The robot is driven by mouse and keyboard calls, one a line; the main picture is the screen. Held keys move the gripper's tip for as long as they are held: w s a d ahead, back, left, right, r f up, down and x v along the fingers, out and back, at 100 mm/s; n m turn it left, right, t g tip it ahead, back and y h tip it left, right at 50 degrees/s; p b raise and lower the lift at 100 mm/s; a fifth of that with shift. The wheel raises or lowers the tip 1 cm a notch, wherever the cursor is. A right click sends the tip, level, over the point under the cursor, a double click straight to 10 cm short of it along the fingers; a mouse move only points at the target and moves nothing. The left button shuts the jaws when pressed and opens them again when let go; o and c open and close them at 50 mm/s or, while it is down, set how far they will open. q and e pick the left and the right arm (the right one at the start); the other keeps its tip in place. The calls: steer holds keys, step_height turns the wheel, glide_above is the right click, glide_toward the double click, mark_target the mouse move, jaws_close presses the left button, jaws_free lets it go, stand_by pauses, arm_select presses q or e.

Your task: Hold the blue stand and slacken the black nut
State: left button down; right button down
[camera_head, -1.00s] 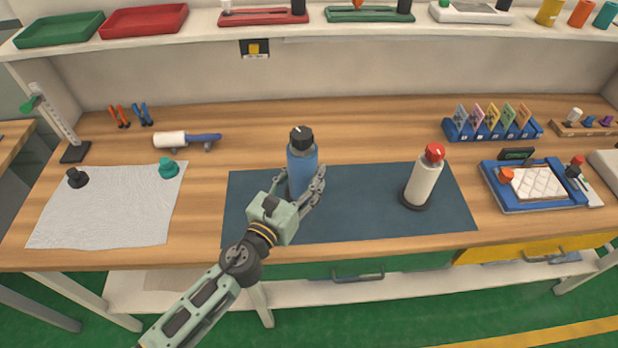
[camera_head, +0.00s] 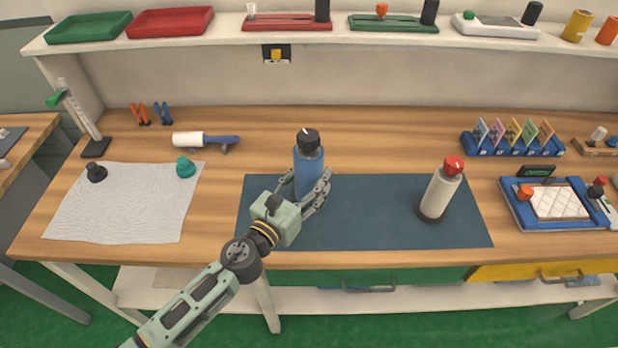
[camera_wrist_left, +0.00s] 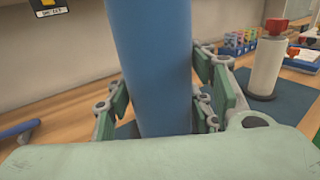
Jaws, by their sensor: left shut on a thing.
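The blue stand (camera_head: 308,172) is an upright blue cylinder on the dark mat. The black nut (camera_head: 309,139) sits on its top, with a pale mark on it. My left gripper (camera_head: 308,194) is shut around the lower part of the blue stand. In the left wrist view the blue stand (camera_wrist_left: 152,60) rises between the green finger pads, and its top is out of that picture. The stand's base is hidden by the gripper. My right gripper does not show in either view.
A white stand with a red top (camera_head: 439,192) stands on the right of the dark mat (camera_head: 380,222). A blue tray (camera_head: 512,205) lies farther right. A white cloth (camera_head: 128,205) with black and teal knobs lies at left. A white roller (camera_head: 190,139) lies behind.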

mark_target(309, 187)
arm_select(q)
steer(key=shift+f+b, duration=0.4)
steer(key=shift+b, duration=0.15)
steer(key=shift+f+b, duration=1.05)
steer(key=shift+f, duration=0.05)
steer(key=shift+f+b, duration=3.7)
steer(key=shift+f, duration=0.1)
steer(key=shift+r, duration=0.15)
